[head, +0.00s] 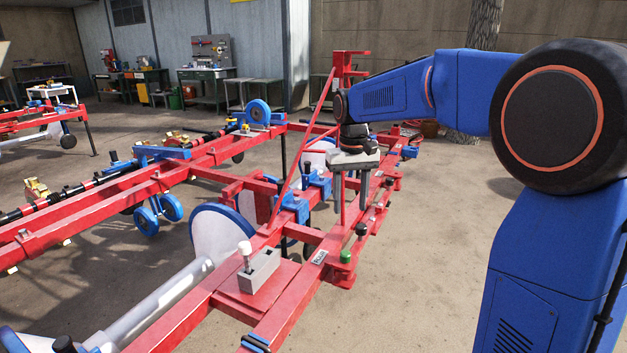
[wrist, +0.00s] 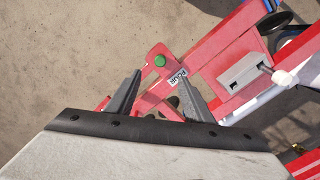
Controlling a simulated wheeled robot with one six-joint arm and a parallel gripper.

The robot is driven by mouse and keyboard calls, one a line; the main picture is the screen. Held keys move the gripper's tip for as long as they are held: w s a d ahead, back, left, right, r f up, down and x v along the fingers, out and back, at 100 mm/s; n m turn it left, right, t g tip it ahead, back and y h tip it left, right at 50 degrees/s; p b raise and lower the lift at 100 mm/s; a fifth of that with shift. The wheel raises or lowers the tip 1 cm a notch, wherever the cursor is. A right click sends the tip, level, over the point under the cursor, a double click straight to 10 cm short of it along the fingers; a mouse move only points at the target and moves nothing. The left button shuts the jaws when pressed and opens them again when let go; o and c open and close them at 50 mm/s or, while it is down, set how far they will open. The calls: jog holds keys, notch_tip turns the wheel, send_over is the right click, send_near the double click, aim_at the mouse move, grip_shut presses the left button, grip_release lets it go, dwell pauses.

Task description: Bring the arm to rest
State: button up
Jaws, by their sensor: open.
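My blue arm reaches in from the right of the head view. My gripper (head: 351,208) hangs pointing down over the red planter frame (head: 285,315), near its middle. In the wrist view the two grey fingers of my gripper (wrist: 156,98) are spread apart with nothing between their tips. Part of the red frame and the floor show beyond them. The gripper appears above the frame, but I cannot tell the exact gap.
A grey block (head: 259,271) with a white-knobbed lever (head: 245,250) sits on the red frame. A green knob (head: 345,256) and a dark knob (head: 361,230) stand near my gripper. A slanted red bar (head: 304,135) rises beside it. Open floor (head: 430,270) lies to the right.

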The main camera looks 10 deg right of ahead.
jog(key=s+d+t, duration=0.2)
jog(key=s+d, duration=0.2)
jog(key=s, duration=1.3)
jog(key=s+d+f+t, duration=0.1)
jog(key=s+f, duration=0.2)
jog(key=s, duration=0.5)
jog(key=s+d+f+t, duration=0.1)
jog(key=s+f, duration=0.3)
jog(key=s, duration=0.4)
jog(key=shift+d+m+t, duration=0.3)
jog(key=shift+d+t, duration=0.1)
jog(key=shift+t, duration=0.2)
